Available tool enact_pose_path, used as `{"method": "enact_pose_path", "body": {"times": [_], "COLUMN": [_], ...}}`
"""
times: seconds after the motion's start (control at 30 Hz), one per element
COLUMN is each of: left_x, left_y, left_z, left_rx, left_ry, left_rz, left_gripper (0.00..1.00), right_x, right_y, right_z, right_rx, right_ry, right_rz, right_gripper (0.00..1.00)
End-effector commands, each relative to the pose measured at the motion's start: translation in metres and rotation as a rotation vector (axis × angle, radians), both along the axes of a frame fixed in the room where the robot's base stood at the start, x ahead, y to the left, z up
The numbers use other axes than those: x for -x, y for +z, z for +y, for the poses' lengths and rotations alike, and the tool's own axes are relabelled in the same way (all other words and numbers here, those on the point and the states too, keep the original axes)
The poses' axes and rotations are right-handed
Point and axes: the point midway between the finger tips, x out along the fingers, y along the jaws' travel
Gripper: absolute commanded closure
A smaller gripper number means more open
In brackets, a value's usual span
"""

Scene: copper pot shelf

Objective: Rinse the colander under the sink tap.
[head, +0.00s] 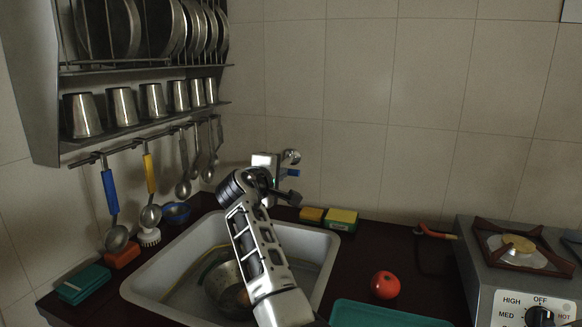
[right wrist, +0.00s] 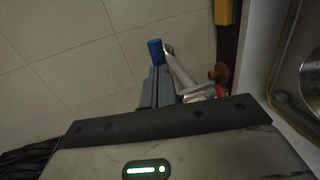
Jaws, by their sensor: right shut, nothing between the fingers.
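The metal colander (head: 226,288) sits in the white sink basin (head: 312,243), partly hidden by my right arm; something orange shows at its edge. The tap (head: 266,160) stands at the sink's back edge, with a blue handle (head: 291,172) on its right. My right gripper (head: 290,197) is shut and empty, just below the handle. In the right wrist view the blue handle (right wrist: 155,50) shows just beyond the closed fingers (right wrist: 158,84); I cannot tell whether they touch. No water stream is visible. My left gripper is not in view.
Sponges (head: 341,219) lie behind the sink. A tomato (head: 385,285) and a teal tray (head: 372,316) are on the counter at right, beside the stove (head: 470,262). Ladles (head: 116,237) hang from the rack at left. A blue bowl (head: 176,212) stands near the sink's back left corner.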

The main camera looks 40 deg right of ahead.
Motion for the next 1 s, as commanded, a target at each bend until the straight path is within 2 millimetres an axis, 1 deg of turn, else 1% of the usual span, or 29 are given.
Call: {"method": "enact_pose_path", "body": {"times": [0.03,0.13,0.27,0.37,0.47,0.57,0.6,0.63,0.67,0.73,0.8,1.0], "left_x": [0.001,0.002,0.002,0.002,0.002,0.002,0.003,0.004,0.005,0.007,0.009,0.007], "left_y": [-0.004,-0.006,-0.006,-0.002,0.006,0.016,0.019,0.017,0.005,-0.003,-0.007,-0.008], "left_z": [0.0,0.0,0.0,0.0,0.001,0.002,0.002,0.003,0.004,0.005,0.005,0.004], "left_rx": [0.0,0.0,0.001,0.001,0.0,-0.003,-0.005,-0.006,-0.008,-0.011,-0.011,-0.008], "left_ry": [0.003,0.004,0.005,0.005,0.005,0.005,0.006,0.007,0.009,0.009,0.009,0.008], "left_rz": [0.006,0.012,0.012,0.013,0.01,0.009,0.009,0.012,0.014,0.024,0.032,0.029], "left_gripper": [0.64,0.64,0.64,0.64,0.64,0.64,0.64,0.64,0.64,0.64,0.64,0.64], "right_x": [0.001,0.002,0.003,0.004,0.007,0.012,0.015,0.018,0.022,0.032,0.04,0.06], "right_y": [0.004,0.004,0.005,0.007,0.011,0.016,0.017,0.017,0.013,0.015,0.018,0.025], "right_z": [-0.007,-0.009,-0.01,-0.005,0.007,0.027,0.037,0.043,0.05,0.065,0.079,0.107], "right_rx": [0.01,0.011,0.012,0.012,0.012,0.01,0.008,0.008,0.007,0.006,0.006,0.007], "right_ry": [-0.008,-0.011,-0.012,-0.011,-0.006,0.002,0.004,0.006,0.006,0.007,0.007,0.006], "right_rz": [-0.007,-0.009,-0.012,-0.011,-0.009,-0.007,-0.006,-0.007,-0.009,-0.01,-0.009,-0.006], "right_gripper": [1.0,1.0,1.0,1.0,1.0,1.0,1.0,1.0,1.0,1.0,1.0,1.0]}}
